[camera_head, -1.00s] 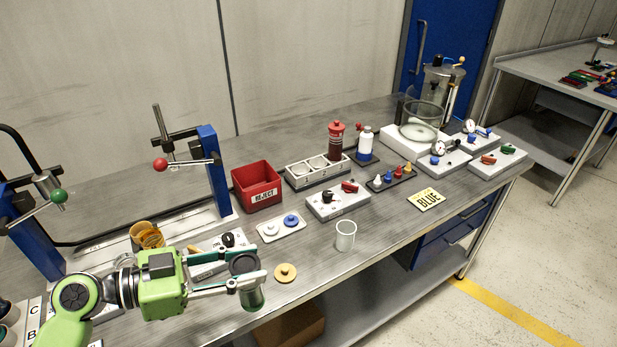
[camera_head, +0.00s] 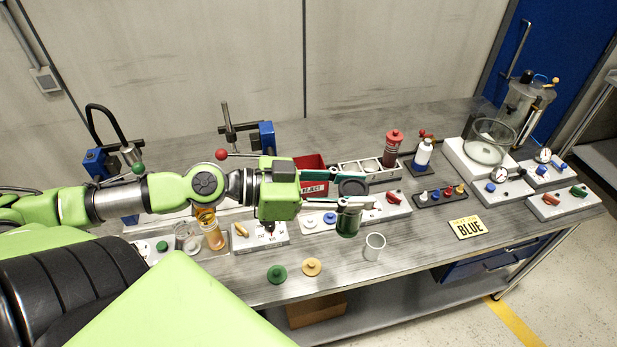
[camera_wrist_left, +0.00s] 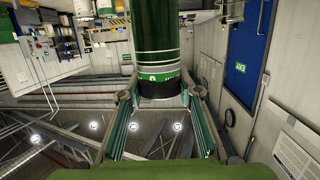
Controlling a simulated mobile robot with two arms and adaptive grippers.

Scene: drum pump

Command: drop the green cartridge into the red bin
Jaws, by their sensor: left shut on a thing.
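The green cartridge (camera_head: 347,224) is a dark green cylinder with a black end, held upright above the front part of the bench. My left gripper (camera_head: 350,203) is shut on it. In the left wrist view the cartridge (camera_wrist_left: 157,45) stands between the two fingers. The red bin (camera_head: 311,187), with a REJECT label, stands on the bench behind and to the left of the cartridge. My gripper and wrist hide part of the bin. My right gripper is not in view.
A clear cup (camera_head: 374,246) stands just right of the held cartridge.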

